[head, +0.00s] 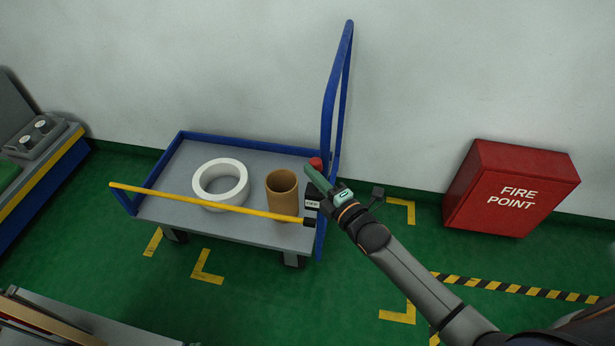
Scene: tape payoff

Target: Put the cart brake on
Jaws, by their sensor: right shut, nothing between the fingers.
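The cart (250,232) has a grey deck, blue rails and a tall blue push handle (328,95) at its right end. My right gripper (311,170) is shut and empty, its green fingers at the handle end of the cart, just by a red knob (315,163). I cannot tell whether they touch. A black box with a small white label (311,204) sits below the fingers. A small dark pad (378,191) shows right of my gripper; I cannot tell whether it is the brake. My left gripper is out of view.
A white ring (210,199) and a brown tube (282,207) are on the deck. A yellow bar (200,204) crosses the cart's front side. A red fire point box (508,190) stands right by the wall. Green floor lies between.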

